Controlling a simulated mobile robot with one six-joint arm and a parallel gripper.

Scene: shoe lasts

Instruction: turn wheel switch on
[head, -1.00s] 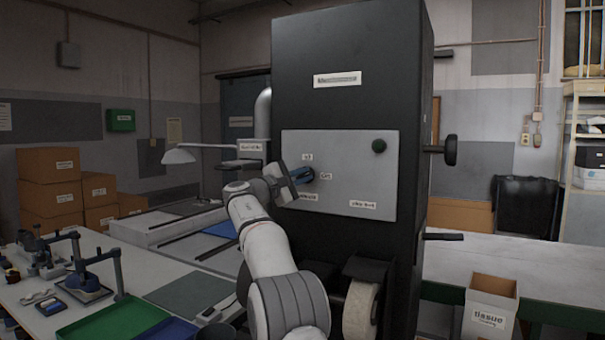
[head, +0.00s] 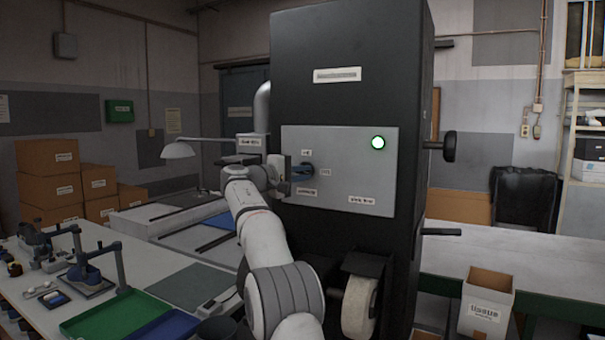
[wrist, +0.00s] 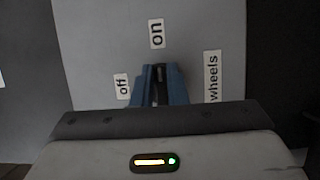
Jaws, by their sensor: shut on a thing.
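The wheel switch (wrist: 160,91) is a small dark lever on a grey panel (head: 350,178) of the tall black machine. It lies between the two blue fingers of my gripper (wrist: 159,72), which are shut on it. The fingers hide most of it. In the wrist view the lever points up toward the "on" label (wrist: 156,33). The "off" label (wrist: 121,86) is to its left and the "wheels" label (wrist: 212,76) to its right. In the head view my gripper (head: 299,177) reaches the panel from the left.
The black machine (head: 348,40) has a pale wheel (head: 360,305) low at its front and a dark knob on its right side. A workbench with a green tray (head: 115,312) stands left. A tissue box (head: 486,302) stands right.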

